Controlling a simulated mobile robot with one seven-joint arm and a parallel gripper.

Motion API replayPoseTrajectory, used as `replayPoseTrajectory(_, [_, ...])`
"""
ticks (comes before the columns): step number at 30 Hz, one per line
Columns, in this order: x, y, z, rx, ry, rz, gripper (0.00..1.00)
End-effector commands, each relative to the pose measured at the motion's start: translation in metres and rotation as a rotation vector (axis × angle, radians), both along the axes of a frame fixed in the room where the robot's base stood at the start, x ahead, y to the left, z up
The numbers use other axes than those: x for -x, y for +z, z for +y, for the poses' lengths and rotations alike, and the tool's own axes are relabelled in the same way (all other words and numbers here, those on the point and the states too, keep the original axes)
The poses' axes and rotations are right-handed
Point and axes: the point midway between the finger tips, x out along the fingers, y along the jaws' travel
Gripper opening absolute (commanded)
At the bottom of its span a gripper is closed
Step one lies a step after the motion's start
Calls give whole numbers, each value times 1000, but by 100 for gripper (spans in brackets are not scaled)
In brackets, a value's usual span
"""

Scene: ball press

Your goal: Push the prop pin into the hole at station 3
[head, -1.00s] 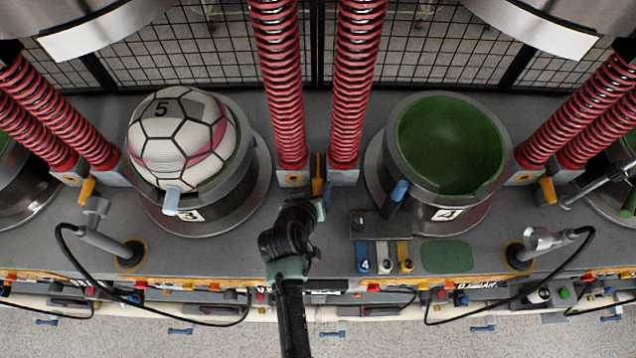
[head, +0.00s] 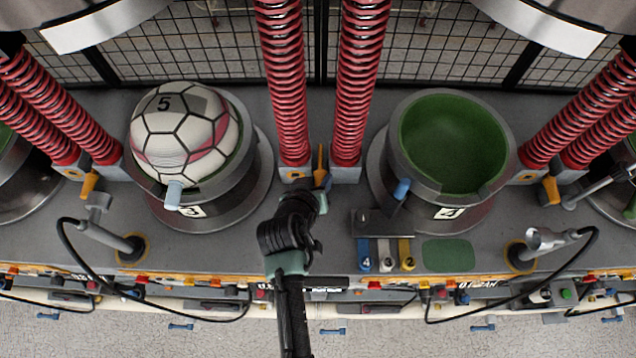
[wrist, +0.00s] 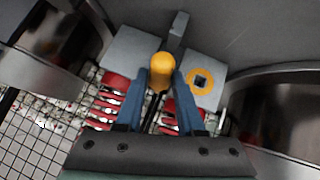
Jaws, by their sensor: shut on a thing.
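The prop pin (wrist: 161,68) is orange with a rounded end, seen between the blue fingers of my gripper (wrist: 158,90) in the wrist view. My gripper is shut on it. In the head view the pin (head: 320,162) stands up beyond my gripper (head: 321,182), between the two red spring columns. An orange-ringed square hole (wrist: 201,81) is in a grey block just right of the pin in the wrist view. In the head view this ringed hole (head: 295,175) is left of the pin, on station 3's side. The pin's lower end is hidden, so I cannot tell whether it sits in anything.
Station 3's cup (head: 243,165) holds a white ball (head: 180,130) marked 5. Station 4's green-lined cup (head: 515,165) is empty. Red springs (head: 285,80) rise close behind my gripper. A rack (head: 362,222) of numbered tags stands front right.

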Motion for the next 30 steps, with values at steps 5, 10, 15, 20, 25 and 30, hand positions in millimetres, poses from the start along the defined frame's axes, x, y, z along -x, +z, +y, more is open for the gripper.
replayPoseTrajectory(5, [-1, 26, 0, 0, 0, -5, 0])
replayPoseTrajectory(10, [-1, 50, 0, 0, 1, -6, 0])
replayPoseTrajectory(15, [0, 70, 0, -1, 1, -4, 0])
replayPoseTrajectory(20, [7, 78, 0, 0, 2, -1, 0])
replayPoseTrajectory(25, [16, 79, 0, 0, 2, -1, 0])
replayPoseTrajectory(30, [24, 79, 0, 1, 1, -1, 0])
